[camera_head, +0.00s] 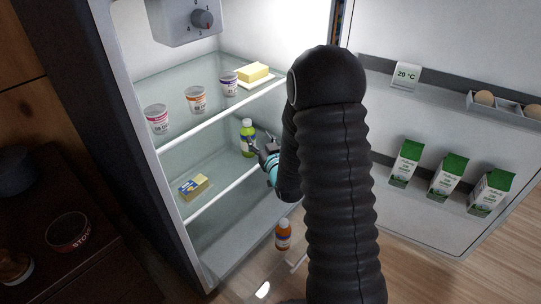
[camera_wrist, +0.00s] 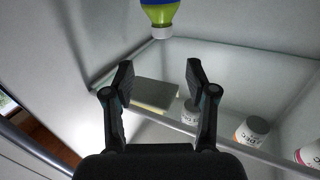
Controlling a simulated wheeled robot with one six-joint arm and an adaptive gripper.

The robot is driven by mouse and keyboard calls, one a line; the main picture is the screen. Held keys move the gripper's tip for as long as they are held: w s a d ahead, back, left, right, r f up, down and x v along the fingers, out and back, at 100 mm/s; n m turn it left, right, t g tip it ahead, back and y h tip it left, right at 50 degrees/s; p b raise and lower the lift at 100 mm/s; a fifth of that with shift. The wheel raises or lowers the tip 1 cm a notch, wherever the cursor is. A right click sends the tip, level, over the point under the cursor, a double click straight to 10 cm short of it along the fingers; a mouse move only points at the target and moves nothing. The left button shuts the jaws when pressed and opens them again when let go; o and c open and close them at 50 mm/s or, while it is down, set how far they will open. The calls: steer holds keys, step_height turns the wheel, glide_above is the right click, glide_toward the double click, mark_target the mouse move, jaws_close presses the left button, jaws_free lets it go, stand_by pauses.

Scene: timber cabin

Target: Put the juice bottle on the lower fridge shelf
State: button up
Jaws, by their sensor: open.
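A green bottle with a white cap (camera_head: 247,138) stands upright on the lower glass shelf (camera_head: 225,184), toward the right. It also shows at the top edge of the wrist view (camera_wrist: 160,14), cap downward in that picture. My gripper (camera_head: 256,147) is inside the fridge just in front of the bottle, partly hidden by my arm. In the wrist view my gripper (camera_wrist: 159,78) is open, with nothing between its fingers and the bottle beyond the fingertips. An orange bottle (camera_head: 283,236) stands lower, below the lower shelf; I cannot tell exactly what it rests on.
A butter pack (camera_head: 194,187) lies on the lower shelf, front left. Several yoghurt cups (camera_head: 196,99) and a butter dish (camera_head: 254,75) are on the upper shelf (camera_head: 216,117). The open door (camera_head: 437,120) holds green-white cartons (camera_head: 447,177) and eggs. A dark counter (camera_head: 95,255) stands at left.

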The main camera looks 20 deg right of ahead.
steer(key=s+r+g+h, duration=0.3)
steer(key=s+r+g, duration=0.3)
steer(key=s+r, duration=0.5)
steer(key=s+a+r+g, duration=0.1)
steer(key=s+g, duration=0.2)
steer(key=s, duration=1)
steer(key=s+r+m+g, duration=0.1)
steer(key=s+r+g, duration=0.1)
steer(key=s, duration=1.1)
steer(key=shift+s+a+r+g+y, duration=0.15)
steer(key=shift+s+a+g+y, duration=0.15)
steer(key=shift+a+g+y, duration=0.15)
